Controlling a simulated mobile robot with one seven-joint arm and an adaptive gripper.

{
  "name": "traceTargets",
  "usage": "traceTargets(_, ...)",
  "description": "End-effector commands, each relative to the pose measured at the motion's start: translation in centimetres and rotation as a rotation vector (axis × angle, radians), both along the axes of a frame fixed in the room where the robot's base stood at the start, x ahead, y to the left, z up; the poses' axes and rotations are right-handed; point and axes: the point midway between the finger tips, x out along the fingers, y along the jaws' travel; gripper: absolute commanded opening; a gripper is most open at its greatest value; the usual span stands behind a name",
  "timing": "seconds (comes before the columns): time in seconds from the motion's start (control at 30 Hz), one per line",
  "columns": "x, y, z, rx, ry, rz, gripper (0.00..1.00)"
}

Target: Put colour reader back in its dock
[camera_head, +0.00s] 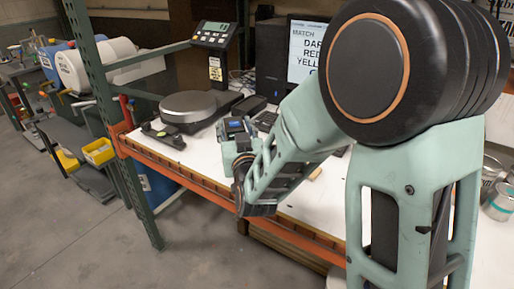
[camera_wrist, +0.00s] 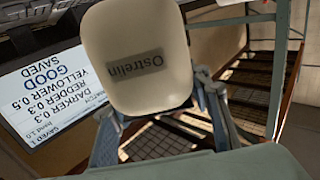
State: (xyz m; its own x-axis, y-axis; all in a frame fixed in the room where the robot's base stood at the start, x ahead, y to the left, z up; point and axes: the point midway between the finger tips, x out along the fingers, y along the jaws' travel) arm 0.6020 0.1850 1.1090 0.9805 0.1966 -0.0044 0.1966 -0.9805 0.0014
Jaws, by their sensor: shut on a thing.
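My gripper (camera_head: 236,127) is over the white bench top, in front of the monitor. In the wrist view, my gripper (camera_wrist: 160,120) is shut on a cream, round-cornered body with a dark label, which I take to be the colour reader (camera_wrist: 138,30). It fills the space between the two fingers and hides what lies behind it. In the head view the held thing is small and mostly hidden by the gripper. A low black block (camera_head: 249,105) on the bench behind the gripper may be the dock; I cannot tell for sure.
A round-topped scale (camera_head: 188,106) stands left of my gripper, with its display (camera_head: 214,36) on a post. A monitor (camera_head: 307,50) and a dark keyboard (camera_head: 267,120) are behind. An orange beam (camera_head: 180,172) edges the bench front. A green upright (camera_head: 100,80) stands left.

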Motion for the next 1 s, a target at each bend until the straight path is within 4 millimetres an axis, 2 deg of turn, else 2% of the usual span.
traceTargets(0.07,1.1,-1.8,-0.6,0.000,-0.002,-0.006,0.00)
traceTargets(0.2,2.0,-3.2,-3.2,0.001,0.000,-0.001,0.00)
traceTargets(0.4,3.1,-4.8,-5.2,0.001,-0.005,-0.001,0.00)
traceTargets(0.67,3.6,-5.7,-6.6,0.002,-0.005,-0.001,0.00)
traceTargets(0.83,3.6,-5.6,-8.5,0.002,-0.003,0.002,0.00)
traceTargets(1.0,3.6,-5.6,-9.5,0.001,-0.006,0.002,0.00)
